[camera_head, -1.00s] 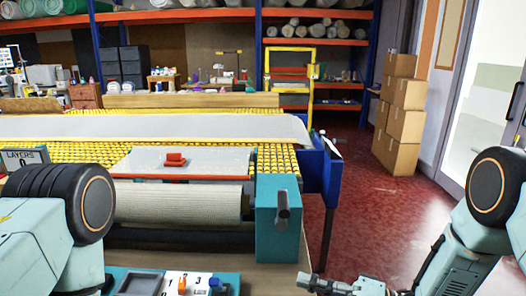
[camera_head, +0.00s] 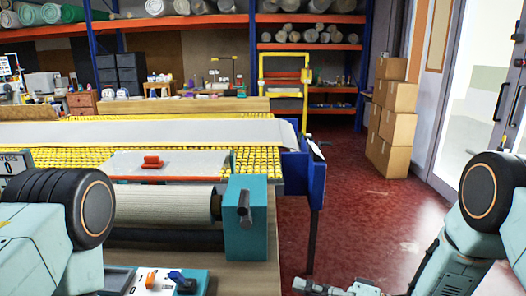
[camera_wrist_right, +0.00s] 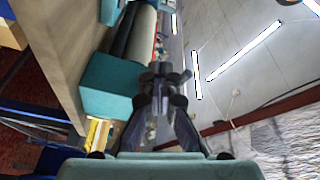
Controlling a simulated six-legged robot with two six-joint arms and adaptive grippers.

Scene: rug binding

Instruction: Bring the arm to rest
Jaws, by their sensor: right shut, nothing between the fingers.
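My right arm comes in from the right edge of the head view, low beside the workbench. Its gripper (camera_head: 303,287) shows at the bottom edge, over the red floor and right of the bench. In the right wrist view the same gripper (camera_wrist_right: 160,78) has its fingers together with nothing held between them. My left arm shows at the lower left of the head view; its gripper is out of frame.
A teal end block (camera_head: 246,240) holds a beige roll (camera_head: 165,203) near the bench edge. A control panel (camera_head: 150,284) with orange and blue switches lies at the bottom. A red-handled plate (camera_head: 190,165) lies behind. Cardboard boxes (camera_head: 393,130) stand right; red floor (camera_head: 365,220) is clear.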

